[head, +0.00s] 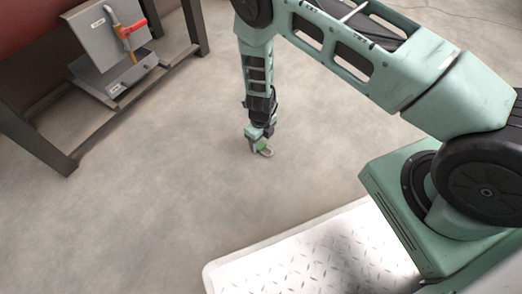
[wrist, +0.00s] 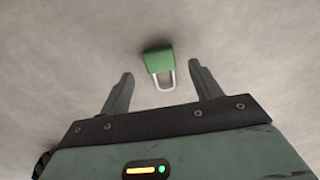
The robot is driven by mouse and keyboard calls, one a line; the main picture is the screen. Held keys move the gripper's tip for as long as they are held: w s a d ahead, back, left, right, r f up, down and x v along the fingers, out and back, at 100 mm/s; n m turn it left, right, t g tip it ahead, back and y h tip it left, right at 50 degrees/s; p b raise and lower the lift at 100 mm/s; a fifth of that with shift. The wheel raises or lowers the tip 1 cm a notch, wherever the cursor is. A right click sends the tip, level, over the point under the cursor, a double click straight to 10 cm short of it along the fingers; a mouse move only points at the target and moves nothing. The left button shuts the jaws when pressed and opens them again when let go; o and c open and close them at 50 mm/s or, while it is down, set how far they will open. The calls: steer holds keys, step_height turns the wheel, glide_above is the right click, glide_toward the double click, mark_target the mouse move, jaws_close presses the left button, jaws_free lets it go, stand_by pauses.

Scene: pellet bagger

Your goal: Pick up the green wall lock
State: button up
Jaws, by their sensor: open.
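The green wall lock (wrist: 158,61) is a padlock with a green body and a silver shackle. In the wrist view it lies on the grey floor just beyond my fingertips, with its shackle pointing toward my gripper. It also shows small in the head view (head: 264,151), partly hidden by my gripper. My gripper (wrist: 161,72) is open, with one finger on each side of the lock and nothing held. In the head view my gripper (head: 257,147) points down at the floor over the lock. I cannot tell whether the fingers touch it.
At the upper left stands a dark metal frame (head: 50,150) with a grey box (head: 105,35) on it. The box carries a red-handled orange valve or lever (head: 128,32). A white tread-plate deck (head: 300,262) is at the bottom. The floor around the lock is clear.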

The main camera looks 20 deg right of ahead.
mark_target(261, 146)
step_height(261, 146, down, 3)
steer(key=shift+b, duration=0.75)
steer(key=shift+r, duration=0.1)
steer(key=c, duration=1.2)
steer(key=shift+o, duration=0.2)
